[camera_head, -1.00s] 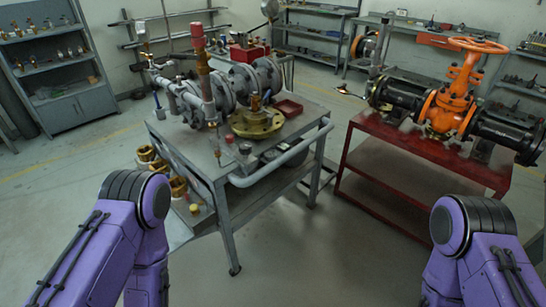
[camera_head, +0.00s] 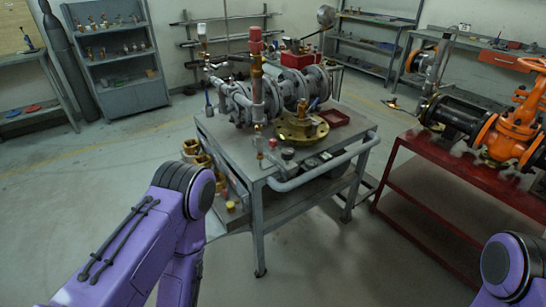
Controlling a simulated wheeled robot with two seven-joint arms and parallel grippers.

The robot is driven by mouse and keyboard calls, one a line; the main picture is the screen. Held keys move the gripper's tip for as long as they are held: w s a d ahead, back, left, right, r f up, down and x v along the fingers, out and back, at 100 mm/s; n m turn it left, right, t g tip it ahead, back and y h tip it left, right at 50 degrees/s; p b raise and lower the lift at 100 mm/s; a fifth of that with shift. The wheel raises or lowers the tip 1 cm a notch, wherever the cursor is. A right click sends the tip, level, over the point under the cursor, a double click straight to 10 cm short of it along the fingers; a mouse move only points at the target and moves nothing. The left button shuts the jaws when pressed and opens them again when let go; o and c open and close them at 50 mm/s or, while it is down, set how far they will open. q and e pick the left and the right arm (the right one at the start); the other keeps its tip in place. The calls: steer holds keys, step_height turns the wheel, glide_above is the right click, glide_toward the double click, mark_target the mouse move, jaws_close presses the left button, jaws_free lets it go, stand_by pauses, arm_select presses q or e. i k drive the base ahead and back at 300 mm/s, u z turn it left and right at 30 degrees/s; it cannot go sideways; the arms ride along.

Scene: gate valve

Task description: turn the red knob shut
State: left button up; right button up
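A red knob-like cap (camera_head: 255,40) tops an upright brass pipe on the grey metal workbench (camera_head: 263,175). A much smaller red piece (camera_head: 272,142) sits near the bench's front edge. I cannot tell for certain which one is the red knob. The orange gate valve (camera_head: 510,130) stands on the red table at the right, its handwheel (camera_head: 535,64) partly cut off by the picture edge. Both purple arms show at the bottom, left and right, apart from the benches. Neither gripper is in view.
The red table (camera_head: 425,150) stands right. Shelves (camera_head: 120,55) line the back. Floor (camera_head: 330,260) in front is clear.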

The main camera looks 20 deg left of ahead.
mark_target(272, 142)
steer(key=u, duration=0.7)
steer(key=i, duration=0.75)
steer(key=u, duration=0.05)
